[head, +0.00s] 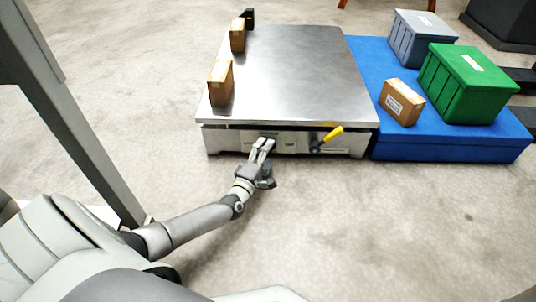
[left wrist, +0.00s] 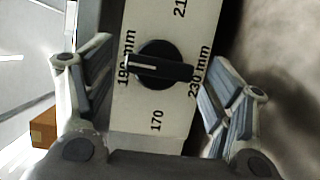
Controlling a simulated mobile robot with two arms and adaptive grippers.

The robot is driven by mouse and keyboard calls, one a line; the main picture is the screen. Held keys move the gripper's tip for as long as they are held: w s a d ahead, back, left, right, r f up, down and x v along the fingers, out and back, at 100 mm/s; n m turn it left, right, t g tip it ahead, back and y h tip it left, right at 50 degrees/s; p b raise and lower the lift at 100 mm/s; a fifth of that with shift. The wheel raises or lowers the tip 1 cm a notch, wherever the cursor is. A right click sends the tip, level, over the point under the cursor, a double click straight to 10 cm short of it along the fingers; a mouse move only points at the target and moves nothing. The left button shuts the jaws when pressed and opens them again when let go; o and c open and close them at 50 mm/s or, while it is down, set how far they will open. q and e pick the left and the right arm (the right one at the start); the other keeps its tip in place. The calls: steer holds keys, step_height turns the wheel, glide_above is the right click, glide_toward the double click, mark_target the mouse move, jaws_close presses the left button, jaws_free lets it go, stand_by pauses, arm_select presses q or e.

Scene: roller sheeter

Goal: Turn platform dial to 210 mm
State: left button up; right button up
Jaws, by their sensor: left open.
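The platform dial (left wrist: 162,65) is a round black knob with a raised bar on a white label plate (left wrist: 155,20) in the left wrist view. A white pointer line at the bar's left end lies at the 190 mm mark. The 230 mm mark is to the right, 170 below, and a cut-off "21" at the top. My left gripper (head: 263,143) is at the front panel of the steel platform (head: 290,70), hiding the dial in the head view. Its fingers are open on both sides of the dial, apart from it, as the left wrist view (left wrist: 160,95) shows.
A yellow-handled lever (head: 328,137) sits right of my left gripper on the front panel. Small brown boxes (head: 220,83) stand on the platform's left edge. A blue base (head: 430,148) at right carries a green crate (head: 465,85), a grey crate (head: 420,38) and a carton (head: 402,102).

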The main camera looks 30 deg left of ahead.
arm_select(q)
steer(key=shift+w+a+b, duration=0.15)
steer(key=shift+w+b, duration=0.25)
steer(key=shift+w, duration=0.8)
